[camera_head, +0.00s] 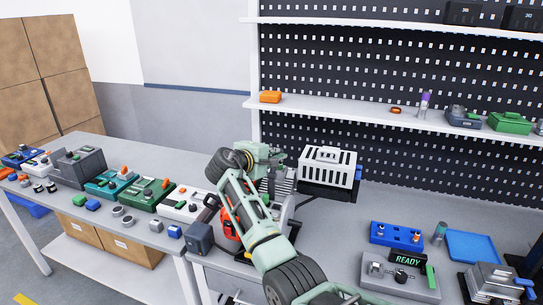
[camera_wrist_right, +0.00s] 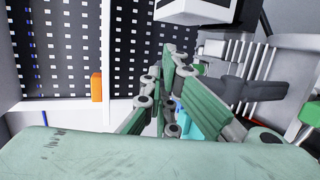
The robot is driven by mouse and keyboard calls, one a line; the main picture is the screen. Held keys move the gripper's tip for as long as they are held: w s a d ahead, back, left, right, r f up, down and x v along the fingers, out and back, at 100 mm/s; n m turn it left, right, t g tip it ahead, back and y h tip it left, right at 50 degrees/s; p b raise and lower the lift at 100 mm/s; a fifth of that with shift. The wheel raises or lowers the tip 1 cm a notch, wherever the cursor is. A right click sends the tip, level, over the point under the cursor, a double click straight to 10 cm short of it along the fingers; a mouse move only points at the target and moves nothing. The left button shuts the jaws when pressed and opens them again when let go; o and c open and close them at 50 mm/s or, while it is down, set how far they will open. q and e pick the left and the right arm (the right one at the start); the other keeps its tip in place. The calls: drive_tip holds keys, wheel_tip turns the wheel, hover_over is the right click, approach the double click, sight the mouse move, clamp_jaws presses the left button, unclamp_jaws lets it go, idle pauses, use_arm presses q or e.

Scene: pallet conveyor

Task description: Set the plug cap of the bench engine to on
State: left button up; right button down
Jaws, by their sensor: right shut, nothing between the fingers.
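The bench engine (camera_head: 283,187) stands on the bench in the middle of the head view, a grey finned block with a white slotted box (camera_head: 328,167) beside it. My right gripper (camera_head: 266,158) is at the top left of the engine and hides part of it. In the wrist view my right gripper (camera_wrist_right: 188,95) is shut and empty in front of the engine's grey fins (camera_wrist_right: 245,55). I cannot clearly make out the plug cap or its setting; the fingers cover that area. My left gripper is not in view.
A side table (camera_head: 85,195) at left holds several devices. A shelf (camera_head: 350,108) with an orange box (camera_head: 270,97) runs behind.

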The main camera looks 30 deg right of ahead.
drive_tip(key=shift+w+d+f, duration=0.25)
drive_tip(key=shift+w+d, duration=0.05)
drive_tip(key=shift+w, duration=0.05)
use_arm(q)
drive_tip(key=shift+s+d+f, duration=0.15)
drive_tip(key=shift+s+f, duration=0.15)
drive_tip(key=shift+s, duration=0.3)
use_arm(e)
drive_tip(key=shift+w+d+f, duration=0.1)
drive_tip(key=shift+d, duration=0.05)
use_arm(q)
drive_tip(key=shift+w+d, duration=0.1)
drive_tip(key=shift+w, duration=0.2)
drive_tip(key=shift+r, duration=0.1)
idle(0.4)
